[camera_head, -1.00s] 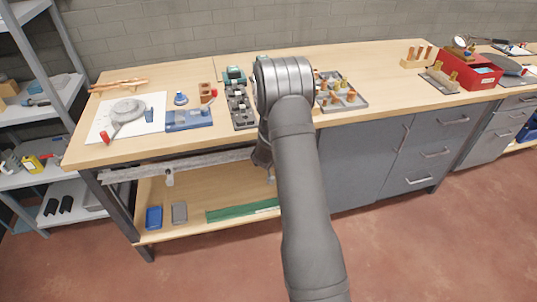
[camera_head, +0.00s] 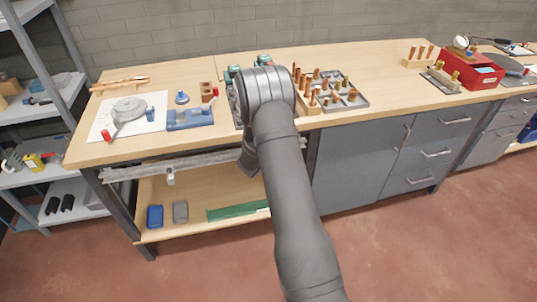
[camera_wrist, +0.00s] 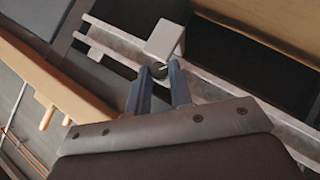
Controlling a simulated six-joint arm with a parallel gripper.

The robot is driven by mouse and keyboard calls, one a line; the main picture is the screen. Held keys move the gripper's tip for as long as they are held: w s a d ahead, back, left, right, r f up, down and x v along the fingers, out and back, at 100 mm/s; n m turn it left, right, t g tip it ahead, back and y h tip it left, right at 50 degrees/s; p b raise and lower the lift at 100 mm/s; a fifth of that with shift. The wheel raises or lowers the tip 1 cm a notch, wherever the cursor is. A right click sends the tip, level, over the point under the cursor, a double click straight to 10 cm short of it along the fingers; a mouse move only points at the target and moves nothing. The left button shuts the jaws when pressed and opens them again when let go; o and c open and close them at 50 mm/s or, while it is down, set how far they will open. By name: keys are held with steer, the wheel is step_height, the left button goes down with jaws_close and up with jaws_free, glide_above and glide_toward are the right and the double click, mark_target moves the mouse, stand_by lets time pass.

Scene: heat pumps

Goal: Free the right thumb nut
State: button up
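A pale metal rail (camera_head: 205,163) runs under the front of the bench top, with a small light block (camera_head: 171,177) hanging from its left part. In the wrist view the rail (camera_wrist: 215,92) crosses diagonally. A light grey block (camera_wrist: 166,38) sits on it with a small round metal thumb nut (camera_wrist: 159,70) at its near end. My gripper (camera_wrist: 161,72) has its two dark fingers apart, with the nut showing between or just beyond the tips. Contact cannot be told. In the head view my arm hides the fingers and the right part of the rail.
The bench top (camera_head: 370,65) overhangs the rail. Grey drawers (camera_head: 365,155) stand to the right. The lower shelf (camera_head: 190,192) holds a blue box (camera_head: 155,216), a grey box (camera_head: 180,211) and a green strip (camera_head: 238,210).

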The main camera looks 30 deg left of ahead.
steer(key=shift+o, duration=0.8)
steer(key=shift+a+r, duration=0.2)
steer(key=v, duration=0.4)
steer(key=shift+s+d+r, duration=0.1)
steer(key=shift+s+d, duration=0.1)
steer(key=shift+s, duration=0.2)
steer(key=shift+d, duration=0.1)
